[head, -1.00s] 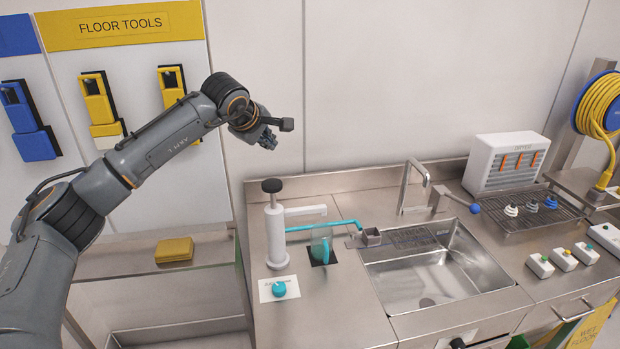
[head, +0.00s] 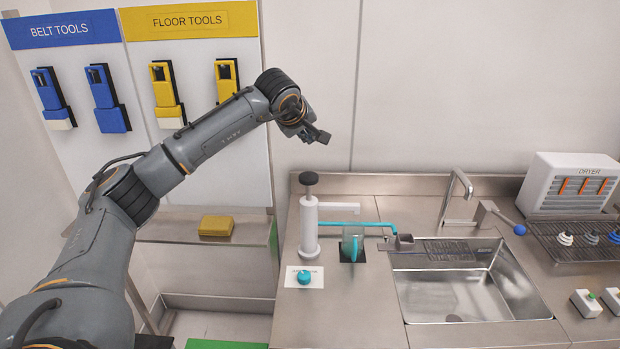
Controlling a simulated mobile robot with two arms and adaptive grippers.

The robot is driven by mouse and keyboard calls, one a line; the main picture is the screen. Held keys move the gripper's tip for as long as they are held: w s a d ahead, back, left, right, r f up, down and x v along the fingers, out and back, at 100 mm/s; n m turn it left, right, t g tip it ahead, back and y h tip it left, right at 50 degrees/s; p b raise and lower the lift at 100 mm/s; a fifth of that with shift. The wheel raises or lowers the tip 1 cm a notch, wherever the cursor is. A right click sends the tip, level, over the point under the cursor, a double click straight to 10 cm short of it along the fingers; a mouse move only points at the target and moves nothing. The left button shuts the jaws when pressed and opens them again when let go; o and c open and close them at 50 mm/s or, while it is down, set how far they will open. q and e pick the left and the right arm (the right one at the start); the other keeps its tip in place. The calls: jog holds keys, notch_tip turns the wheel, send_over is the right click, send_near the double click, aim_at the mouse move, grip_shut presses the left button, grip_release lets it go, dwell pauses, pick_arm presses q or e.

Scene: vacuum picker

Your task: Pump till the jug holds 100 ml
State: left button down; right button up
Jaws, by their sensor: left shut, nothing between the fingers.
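A white hand pump (head: 309,226) with a black knob (head: 309,179) and a sideways white spout stands on the steel counter left of the sink. A small teal-tinted jug (head: 352,245) stands on a black square to its right. Its liquid level is too small to read. A teal pipe (head: 345,225) runs behind the jug to a small grey cup-like fitting (head: 404,241) at the sink edge. A teal dial (head: 304,277) sits on a white card before the pump. My left gripper (head: 317,135) is shut and empty, above and behind the pump knob, apart from it. My right gripper is out of view.
The sink (head: 460,285) with a tap (head: 455,185) lies right of the pump. A white dryer (head: 570,184) and rack stand further right. A yellow block (head: 216,225) lies on the left shelf. Blue and yellow tools hang on the wall.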

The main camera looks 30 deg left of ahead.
aim_at(307, 177)
pick_arm(q)
notch_tip(307, 177, down, 7)
jog(key=b, duration=0.5)
jog(key=shift+a+f, duration=0.15)
jog(key=shift+f, duration=0.4)
jog(key=shift+r, duration=0.1)
dwell(0.6)
jog(key=shift+f+b, duration=0.35)
jog(key=shift+f, duration=0.1)
